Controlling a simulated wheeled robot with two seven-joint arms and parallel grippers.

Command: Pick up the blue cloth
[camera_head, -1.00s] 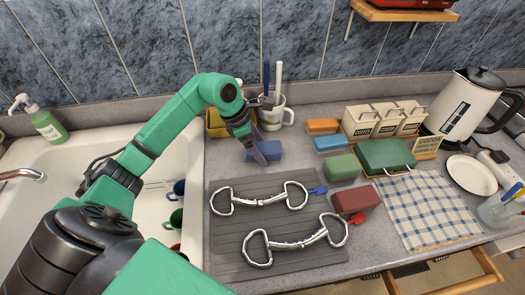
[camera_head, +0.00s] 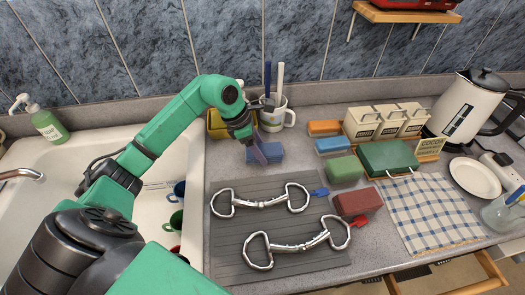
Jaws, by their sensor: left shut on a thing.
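The blue cloth (camera_head: 271,152) is a small, folded, block-like bundle on the grey counter, behind the dark ribbed mat. My left gripper (camera_head: 259,155) reaches down to it from the left and is shut on it. The fingers hide part of its left side. The cloth appears still low, at counter level; I cannot tell whether it touches the counter. My right gripper is not in view.
Two metal bits (camera_head: 262,201) lie on the dark mat (camera_head: 290,265). A mug with brushes (camera_head: 274,118) stands just behind the cloth. Green (camera_head: 345,168) and red (camera_head: 358,202) bundles sit to the right. The sink (camera_head: 60,195) is at left.

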